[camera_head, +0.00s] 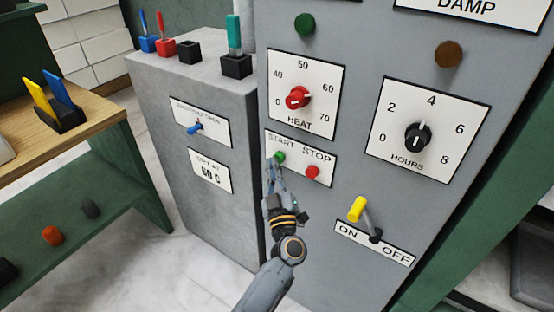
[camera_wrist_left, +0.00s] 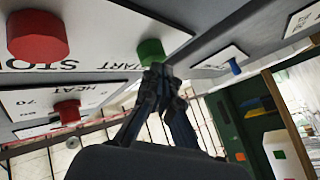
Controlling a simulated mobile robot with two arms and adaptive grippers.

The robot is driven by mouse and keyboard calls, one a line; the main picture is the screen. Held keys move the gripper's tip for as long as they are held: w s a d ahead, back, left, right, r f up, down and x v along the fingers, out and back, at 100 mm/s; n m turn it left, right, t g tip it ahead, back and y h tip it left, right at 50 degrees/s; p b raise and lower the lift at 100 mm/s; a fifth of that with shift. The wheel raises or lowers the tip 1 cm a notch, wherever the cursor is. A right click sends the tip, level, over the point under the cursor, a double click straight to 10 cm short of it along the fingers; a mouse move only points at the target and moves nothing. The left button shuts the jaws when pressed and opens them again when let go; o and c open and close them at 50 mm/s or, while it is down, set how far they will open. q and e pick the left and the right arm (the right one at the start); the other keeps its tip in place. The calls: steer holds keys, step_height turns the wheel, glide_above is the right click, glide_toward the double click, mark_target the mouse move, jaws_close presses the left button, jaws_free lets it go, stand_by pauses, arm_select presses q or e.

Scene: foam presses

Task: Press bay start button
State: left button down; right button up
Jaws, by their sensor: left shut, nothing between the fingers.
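The green START button (camera_head: 279,157) sits on a white START/STOP plate (camera_head: 296,166) on the grey cabinet's front. My left gripper (camera_head: 273,165) is shut and empty, with its fingertips at the green button's lower left edge. In the left wrist view the shut fingertips (camera_wrist_left: 160,72) overlap the lower part of the green button (camera_wrist_left: 151,50); I cannot tell whether they touch it. The red STOP button (camera_head: 312,172) is to the right of it and shows large in the left wrist view (camera_wrist_left: 38,35). My right gripper is not in view.
Above the plate is the red HEAT knob (camera_head: 297,97). To the right are the black HOURS knob (camera_head: 417,137) and a yellow-tipped ON/OFF lever (camera_head: 358,208). A lower grey cabinet (camera_head: 195,95) with a blue lever (camera_head: 194,129) stands left. A wooden bench (camera_head: 95,118) is further left.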

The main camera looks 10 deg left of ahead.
arm_select(q)
steer(key=shift+w+d+r, duration=0.2)
steer(key=shift+w+d, duration=0.05)
steer(key=shift+w, duration=0.25)
stand_by(0.6)
steer(key=shift+s+a+p, duration=0.25)
steer(key=shift+s+p, duration=0.45)
steer(key=shift+s, duration=0.3)
steer(key=shift+f, duration=0.1)
steer(key=s+p, duration=0.1)
steer(key=s+a+p, duration=0.1)
steer(key=s, duration=0.1)
steer(key=s+a+p, duration=0.1)
steer(key=shift+s, duration=0.35)
